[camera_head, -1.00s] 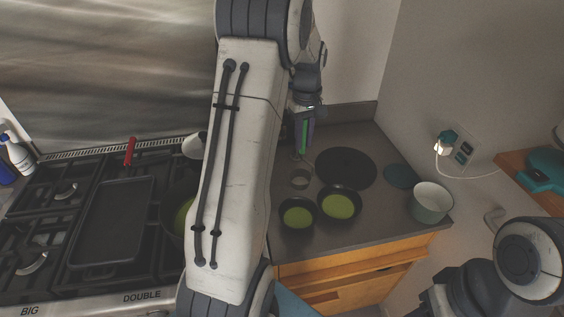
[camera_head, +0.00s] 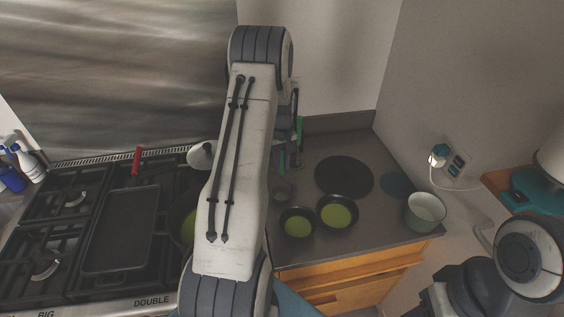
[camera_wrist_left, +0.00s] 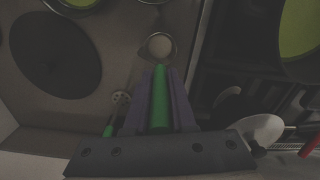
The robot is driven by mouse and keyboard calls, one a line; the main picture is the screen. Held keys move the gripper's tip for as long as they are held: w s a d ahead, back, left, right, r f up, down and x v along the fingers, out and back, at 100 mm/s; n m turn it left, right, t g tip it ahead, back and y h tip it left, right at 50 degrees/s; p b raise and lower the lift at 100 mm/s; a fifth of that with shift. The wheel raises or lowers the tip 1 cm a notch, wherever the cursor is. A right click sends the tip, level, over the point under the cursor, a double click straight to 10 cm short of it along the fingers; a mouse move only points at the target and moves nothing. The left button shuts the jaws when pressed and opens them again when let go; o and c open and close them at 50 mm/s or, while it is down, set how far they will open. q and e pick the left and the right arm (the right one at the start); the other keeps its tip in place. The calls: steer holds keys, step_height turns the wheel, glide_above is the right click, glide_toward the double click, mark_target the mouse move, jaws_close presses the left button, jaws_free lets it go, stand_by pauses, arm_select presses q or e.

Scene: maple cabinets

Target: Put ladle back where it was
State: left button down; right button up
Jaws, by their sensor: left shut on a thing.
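The ladle has a green handle (camera_head: 282,162) and a small round bowl (camera_head: 282,193). In the left wrist view its bowl (camera_wrist_left: 160,45) points away from the gripper, over the grey counter near the stove edge. My left gripper (camera_wrist_left: 160,98) is shut on the green handle, with a purple finger on each side. In the head view my left arm hides most of this gripper. Whether the bowl touches the counter I cannot tell. My right gripper is out of view.
Two dark pans with green insides (camera_head: 298,222) (camera_head: 338,212) stand in front of the ladle. A black round mat (camera_head: 344,177) and a pale pot (camera_head: 425,211) are to the right. The stove (camera_head: 60,262) with a griddle (camera_head: 121,230) is left.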

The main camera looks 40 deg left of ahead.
arm_select(q)
steer(key=shift+f, duration=0.2)
steer(key=c, duration=0.8)
jaws_free()
steer(key=shift+o, duration=0.2)
steer(key=shift+r, duration=0.1)
